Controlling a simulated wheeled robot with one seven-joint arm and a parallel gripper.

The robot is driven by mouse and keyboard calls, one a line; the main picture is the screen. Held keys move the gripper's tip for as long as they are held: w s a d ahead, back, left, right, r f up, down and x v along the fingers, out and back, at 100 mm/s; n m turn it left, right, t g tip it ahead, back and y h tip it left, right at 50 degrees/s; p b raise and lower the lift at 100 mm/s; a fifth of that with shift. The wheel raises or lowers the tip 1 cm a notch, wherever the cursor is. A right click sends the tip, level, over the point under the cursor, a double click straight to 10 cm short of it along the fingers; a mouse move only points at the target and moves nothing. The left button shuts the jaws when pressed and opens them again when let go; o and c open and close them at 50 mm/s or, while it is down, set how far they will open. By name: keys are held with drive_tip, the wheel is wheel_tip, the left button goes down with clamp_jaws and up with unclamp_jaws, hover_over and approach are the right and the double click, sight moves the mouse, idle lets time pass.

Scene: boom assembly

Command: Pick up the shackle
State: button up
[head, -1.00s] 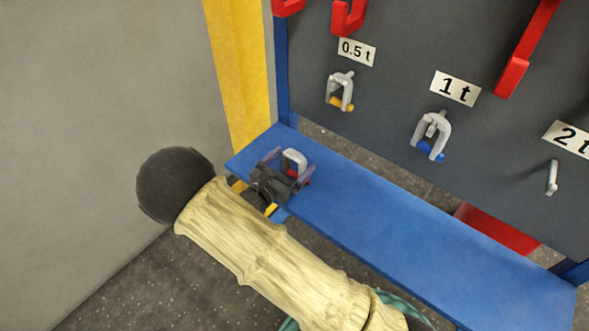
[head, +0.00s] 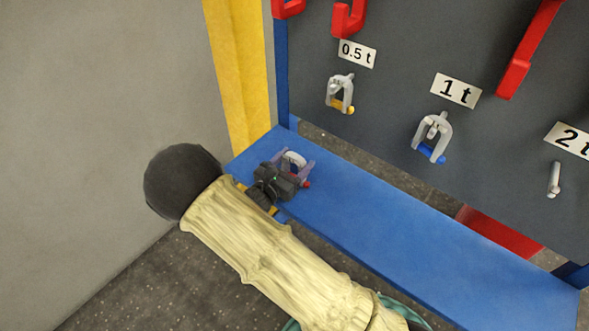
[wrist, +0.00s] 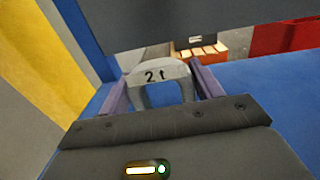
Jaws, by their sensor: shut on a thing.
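A grey shackle with a red pin (head: 293,160) is at the left end of the blue shelf (head: 420,238). In the wrist view the shackle (wrist: 158,76) shows the mark "2t" on its bow, which points away from me. My gripper (head: 292,168) is shut on the shackle, with one purple-grey finger on each side of it. In the wrist view the fingers of my gripper (wrist: 160,92) flank the bow. The shackle's lower part is hidden behind the gripper body. I cannot tell whether the shackle touches the shelf.
A dark board behind the shelf carries a shackle under the 0.5 t label (head: 357,54), another under the 1 t label (head: 455,90), and a bare peg (head: 554,179) by the 2 t label. A yellow post (head: 240,75) and grey wall stand left. The shelf's right is clear.

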drive_tip(key=shift+c, duration=0.8)
wheel_tip(320, 180, up, 10)
drive_tip(key=p, duration=0.4)
drive_tip(key=shift+r, duration=0.1)
idle(0.8)
